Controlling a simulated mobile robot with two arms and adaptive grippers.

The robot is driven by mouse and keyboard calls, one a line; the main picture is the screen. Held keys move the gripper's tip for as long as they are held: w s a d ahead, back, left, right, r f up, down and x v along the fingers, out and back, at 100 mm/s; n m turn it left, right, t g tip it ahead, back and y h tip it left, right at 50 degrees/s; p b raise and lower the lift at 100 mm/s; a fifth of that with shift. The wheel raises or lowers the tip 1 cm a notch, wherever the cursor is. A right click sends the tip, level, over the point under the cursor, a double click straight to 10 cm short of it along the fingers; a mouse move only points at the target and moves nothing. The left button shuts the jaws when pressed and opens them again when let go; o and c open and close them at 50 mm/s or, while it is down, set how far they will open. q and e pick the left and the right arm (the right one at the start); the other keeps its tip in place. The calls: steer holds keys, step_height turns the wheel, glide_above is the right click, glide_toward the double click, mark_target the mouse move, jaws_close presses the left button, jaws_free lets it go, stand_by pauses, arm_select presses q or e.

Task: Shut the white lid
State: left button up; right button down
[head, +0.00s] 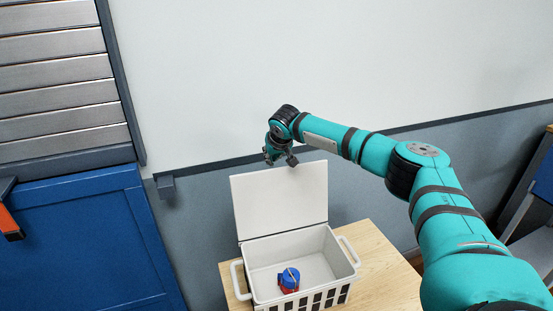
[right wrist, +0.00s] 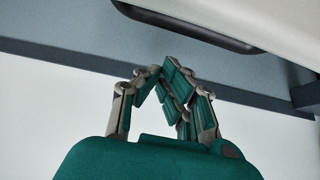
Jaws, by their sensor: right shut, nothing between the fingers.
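The white lid (head: 280,198) stands open and upright at the back of a white box (head: 295,247). The box has looped side handles and a slotted front. A pale panel with a dark slot (right wrist: 190,22) at that view's top seems to be part of the lid. My left gripper is out of view.
A blue and red object (head: 289,280) lies in the box. The box stands on a wooden table (head: 385,275) with bare room at its right. A blue cabinet (head: 85,245) is at left, a wall (head: 330,75) behind.

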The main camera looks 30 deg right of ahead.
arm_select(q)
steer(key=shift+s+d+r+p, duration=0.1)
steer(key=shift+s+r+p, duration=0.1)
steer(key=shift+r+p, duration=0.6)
arm_select(e)
steer(key=s, duration=0.1)
steer(key=s+a, duration=0.1)
steer(key=s, duration=0.1)
steer(key=shift+s+a+r, duration=0.15)
steer(key=shift+s+r, duration=0.15)
steer(key=shift+s, duration=0.05)
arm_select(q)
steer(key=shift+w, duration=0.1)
arm_select(e)
steer(key=shift+f, duration=0.15)
